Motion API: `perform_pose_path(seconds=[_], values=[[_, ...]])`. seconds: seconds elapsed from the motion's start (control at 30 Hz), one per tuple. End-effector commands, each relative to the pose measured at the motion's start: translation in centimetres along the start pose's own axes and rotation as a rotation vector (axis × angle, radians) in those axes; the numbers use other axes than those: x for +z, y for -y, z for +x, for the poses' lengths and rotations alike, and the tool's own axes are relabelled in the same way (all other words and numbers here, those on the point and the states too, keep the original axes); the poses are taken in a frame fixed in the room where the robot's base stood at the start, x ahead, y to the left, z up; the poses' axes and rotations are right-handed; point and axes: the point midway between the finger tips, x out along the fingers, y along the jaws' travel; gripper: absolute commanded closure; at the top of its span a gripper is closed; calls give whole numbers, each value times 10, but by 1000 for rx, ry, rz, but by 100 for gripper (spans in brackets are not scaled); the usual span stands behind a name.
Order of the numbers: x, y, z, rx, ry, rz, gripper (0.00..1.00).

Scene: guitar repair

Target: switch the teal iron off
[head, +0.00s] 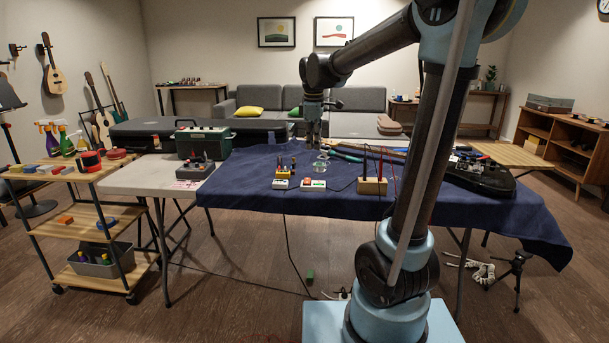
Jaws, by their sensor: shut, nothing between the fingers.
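No thing in the head view can be told for sure as the teal iron. A wooden block (372,186) on the blue-covered table holds upright dark and red pen-like tools, perhaps irons; a teal one cannot be made out. Left of it are two small white boxes, one with green (281,184) and one with red (313,184) on top, perhaps switches; their settings are too small to read. My gripper (313,146) points down over the table, behind the white boxes in the picture. It is shut and empty.
A clear small jar (320,165) and a rack of small tools (286,170) stand near the boxes. Thin cables cross the blue cloth (243,180). A dark green case (203,142) stands on the pale table at left. A black case (480,176) lies at right.

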Motion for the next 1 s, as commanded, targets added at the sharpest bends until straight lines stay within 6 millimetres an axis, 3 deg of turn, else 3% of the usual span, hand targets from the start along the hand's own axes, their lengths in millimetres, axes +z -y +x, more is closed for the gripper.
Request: perform_pose_path(seconds=[0.1, 0.2, 0.47, 1.0], values=[[-24, -14, 0, -2, 1, -83, 100], [-34, -21, 1, -3, 2, -125, 100], [-40, -24, 14, -4, 3, -147, 100], [-39, -24, 102, -4, 3, -145, 100]])
